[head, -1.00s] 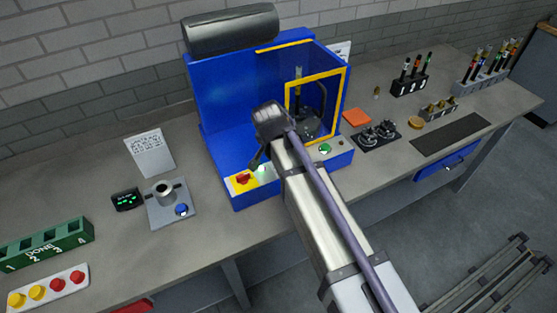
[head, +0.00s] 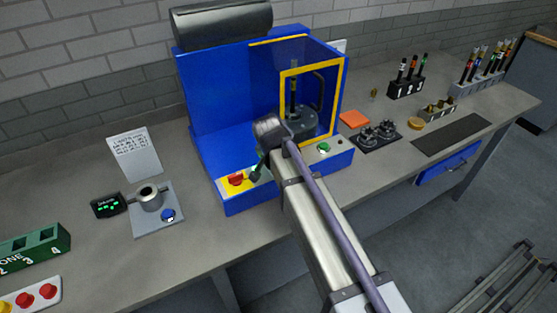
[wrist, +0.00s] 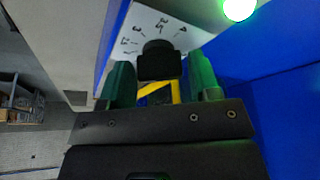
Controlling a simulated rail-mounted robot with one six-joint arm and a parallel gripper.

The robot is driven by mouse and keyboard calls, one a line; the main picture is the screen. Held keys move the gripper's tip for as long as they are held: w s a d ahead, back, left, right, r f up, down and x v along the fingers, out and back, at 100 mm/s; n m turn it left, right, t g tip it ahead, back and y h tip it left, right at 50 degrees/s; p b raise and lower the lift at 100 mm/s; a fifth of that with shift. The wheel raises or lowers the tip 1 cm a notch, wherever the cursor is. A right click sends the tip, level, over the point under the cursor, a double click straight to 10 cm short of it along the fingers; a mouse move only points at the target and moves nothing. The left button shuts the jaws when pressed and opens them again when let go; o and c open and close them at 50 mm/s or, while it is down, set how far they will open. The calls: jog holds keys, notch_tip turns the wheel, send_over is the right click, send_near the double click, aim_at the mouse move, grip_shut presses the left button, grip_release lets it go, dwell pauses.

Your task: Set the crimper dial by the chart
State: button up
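The blue crimper (head: 205,140) stands mid-bench with a yellow-framed clear guard (head: 283,95). In the wrist view, its dial is a black knob (wrist: 158,60) on a white plate (wrist: 130,28) with numbers around it. My gripper (wrist: 163,85) is open, one green finger on each side of the knob; contact cannot be told. In the head view my gripper (head: 258,172) is at the crimper's front panel and hides the dial. A white printed card (head: 134,154), possibly the chart, stands at the left; its text is too small to read.
A red knob on yellow (head: 236,179) is left of my gripper, and a green button (head: 323,147) is to its right. A lit green lamp (wrist: 240,8) is beside the dial. A small black display (head: 107,205) and a metal cup fixture (head: 150,198) stand left.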

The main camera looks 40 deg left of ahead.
jog(key=c, duration=0.6)
jog(key=shift+c, duration=0.2)
jog(key=n+y, duration=0.1)
jog(key=n, duration=0.2)
jog(key=shift+d+n+g, duration=0.1)
jog(key=shift+n+g, duration=0.2)
jog(key=shift+n+g+y, duration=0.5)
jog(key=shift+n+y, duration=0.1)
jog(key=shift+n, duration=1.1)
